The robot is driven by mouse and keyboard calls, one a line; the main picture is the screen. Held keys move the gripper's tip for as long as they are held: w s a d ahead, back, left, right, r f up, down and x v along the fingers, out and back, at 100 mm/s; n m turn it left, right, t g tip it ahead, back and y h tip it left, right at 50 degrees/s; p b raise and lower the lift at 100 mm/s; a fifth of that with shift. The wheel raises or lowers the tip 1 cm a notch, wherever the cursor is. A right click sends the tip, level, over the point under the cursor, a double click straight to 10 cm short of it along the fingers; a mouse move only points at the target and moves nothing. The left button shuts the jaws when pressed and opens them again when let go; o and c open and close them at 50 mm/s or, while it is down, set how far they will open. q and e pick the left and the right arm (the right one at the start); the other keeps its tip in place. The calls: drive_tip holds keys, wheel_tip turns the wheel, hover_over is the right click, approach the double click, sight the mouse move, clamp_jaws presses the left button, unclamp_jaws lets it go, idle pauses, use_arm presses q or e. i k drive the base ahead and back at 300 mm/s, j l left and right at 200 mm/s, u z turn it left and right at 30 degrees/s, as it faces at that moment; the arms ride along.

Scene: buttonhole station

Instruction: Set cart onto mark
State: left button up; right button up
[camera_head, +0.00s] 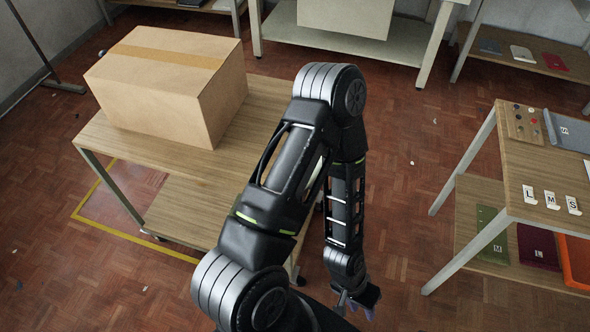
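The cart (185,212) has a wood-coloured top, a lower shelf and pale metal legs. A large closed cardboard box (150,85) stands on its top. The mark is a yellow outline (135,238) on the floor, showing at the cart's left and near side. Bare floor shows inside its left part, and the cart stands over part of it. The rest is hidden by the cart and my arm. My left arm crosses the cart's right part. My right gripper is out of view.
A pale bench (345,40) stands at the back. The parquet floor between cart and side table is mostly clear.

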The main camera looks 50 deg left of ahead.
sight(184, 212)
drive_tip(key=u, duration=1.4)
